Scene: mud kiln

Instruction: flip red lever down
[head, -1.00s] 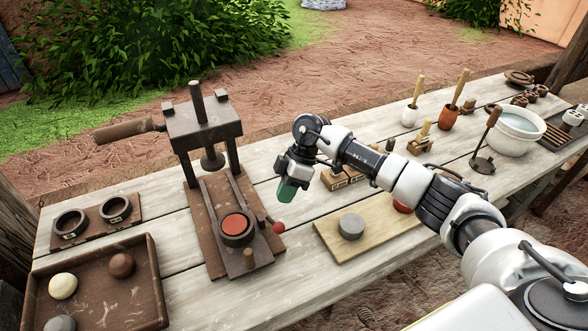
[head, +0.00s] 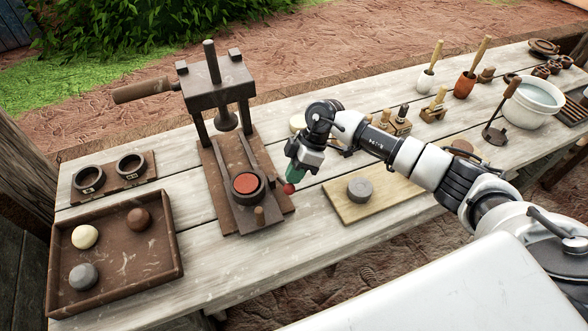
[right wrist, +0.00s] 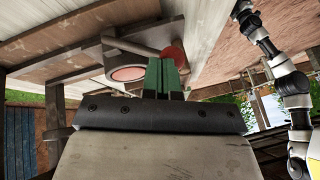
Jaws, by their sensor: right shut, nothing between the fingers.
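The red lever knob (head: 289,187) sits at the right side of the dark press (head: 217,88), low beside its base. In the right wrist view the knob (right wrist: 172,54) is just beyond my fingertips, with a dark rod running left from it. My right gripper (head: 295,177) has green fingers, which are shut with nothing between them. It hovers right at the knob in the head view; I cannot tell whether it touches. A mould with red clay (head: 245,184) sits on the press base. My left gripper is in neither view.
A brown tray (head: 176,268) with clay balls lies at the left front. A board (head: 344,211) with a grey disc (head: 360,189) lies right of the press. A white bowl (head: 532,105) and tools stand farther right. The bench front between tray and board is bare.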

